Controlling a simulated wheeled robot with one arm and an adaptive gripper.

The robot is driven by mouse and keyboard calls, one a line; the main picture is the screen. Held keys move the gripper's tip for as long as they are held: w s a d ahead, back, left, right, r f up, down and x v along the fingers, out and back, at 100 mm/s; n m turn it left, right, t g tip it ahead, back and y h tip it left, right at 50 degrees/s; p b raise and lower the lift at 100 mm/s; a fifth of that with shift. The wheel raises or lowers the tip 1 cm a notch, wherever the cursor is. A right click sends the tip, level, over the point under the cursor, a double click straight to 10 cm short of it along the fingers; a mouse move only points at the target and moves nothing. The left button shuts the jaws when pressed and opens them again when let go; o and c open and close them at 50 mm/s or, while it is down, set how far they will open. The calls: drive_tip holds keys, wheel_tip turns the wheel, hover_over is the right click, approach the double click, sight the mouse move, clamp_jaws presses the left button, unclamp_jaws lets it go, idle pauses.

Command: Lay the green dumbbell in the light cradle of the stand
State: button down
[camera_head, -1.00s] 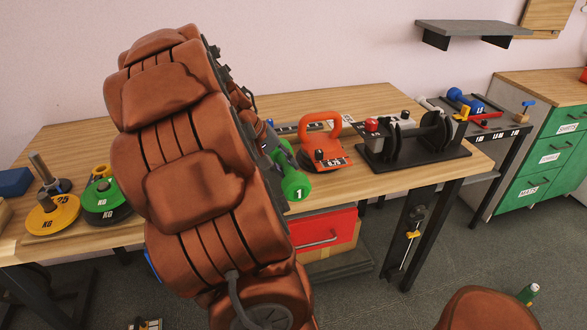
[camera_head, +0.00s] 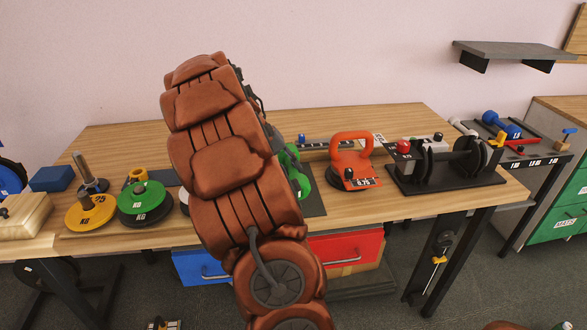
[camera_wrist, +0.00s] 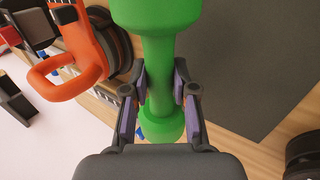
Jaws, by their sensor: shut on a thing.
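The green dumbbell (camera_wrist: 158,28) is between the fingers of my gripper (camera_wrist: 160,85) in the wrist view. The fingers are shut on its narrow handle, with one end above and one below. A black rack-like stand (camera_head: 468,186) with upright round plates is on the table's right side. I cannot tell which part is the light cradle.
An orange kettlebell (camera_head: 353,154) stands between the dumbbell and the black rack. A yellow plate (camera_head: 88,213) and a green plate (camera_head: 143,197) lie at left. A side bench (camera_head: 520,165) at far right holds a blue dumbbell (camera_head: 500,124). Bare tabletop (camera_head: 390,118) shows behind the kettlebell.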

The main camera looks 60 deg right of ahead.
drive_tip(key=shift+w+d, duration=0.1)
drive_tip(key=shift+w, duration=0.1)
drive_tip(key=shift+f, duration=0.2)
drive_tip(key=shift+f+p, duration=0.35)
drive_tip(key=shift+f, duration=1.15)
drive_tip(key=shift+f, duration=0.15)
drive_tip(key=c, duration=0.9)
unclamp_jaws()
drive_tip(key=b+v, duration=0.1)
drive_tip(key=v, duration=1.1)
drive_tip(key=shift+w, duration=0.15)
